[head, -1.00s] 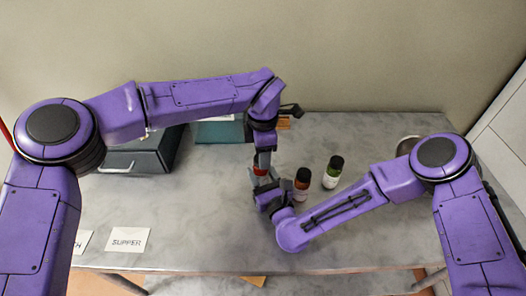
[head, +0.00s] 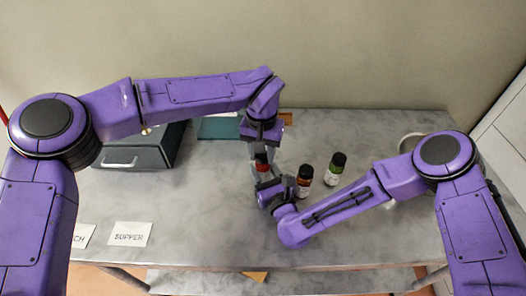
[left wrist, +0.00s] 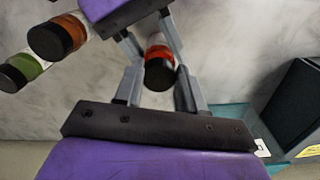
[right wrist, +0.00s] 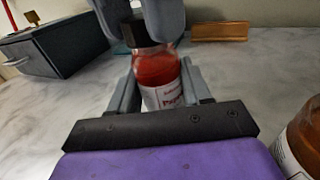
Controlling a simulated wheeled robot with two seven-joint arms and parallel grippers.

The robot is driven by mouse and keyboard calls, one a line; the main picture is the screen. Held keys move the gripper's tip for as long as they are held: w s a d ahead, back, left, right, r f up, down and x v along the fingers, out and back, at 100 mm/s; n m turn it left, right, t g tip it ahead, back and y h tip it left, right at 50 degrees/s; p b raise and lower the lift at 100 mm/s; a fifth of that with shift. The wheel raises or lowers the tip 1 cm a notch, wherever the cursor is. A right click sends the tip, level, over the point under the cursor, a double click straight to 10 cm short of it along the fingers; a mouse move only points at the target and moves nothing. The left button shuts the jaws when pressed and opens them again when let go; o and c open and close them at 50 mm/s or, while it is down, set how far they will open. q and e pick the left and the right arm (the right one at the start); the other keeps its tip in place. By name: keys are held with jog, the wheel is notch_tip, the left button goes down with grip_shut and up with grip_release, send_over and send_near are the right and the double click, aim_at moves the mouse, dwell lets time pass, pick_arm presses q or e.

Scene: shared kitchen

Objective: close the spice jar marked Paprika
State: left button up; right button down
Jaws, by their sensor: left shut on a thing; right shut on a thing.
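The jar with red contents (head: 262,166) is held upright above the table between my two grippers. My right gripper (head: 264,180) is shut around the jar's body. A black lid (right wrist: 147,32) is at the jar's top, and its round top faces the left wrist view (left wrist: 159,74). My left gripper (head: 261,154) is shut on this lid from above. Lid and jar look in line and touching; how tightly they join cannot be told.
An orange-brown jar (head: 304,178) and a green jar (head: 334,168), both black-lidded, stand close right of my grippers. A SUPPER card (head: 130,234) lies front left.

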pick_arm(q)
jog(key=o, duration=1)
jog(key=shift+r, duration=2.3)
jog(key=shift+c, duration=0.4)
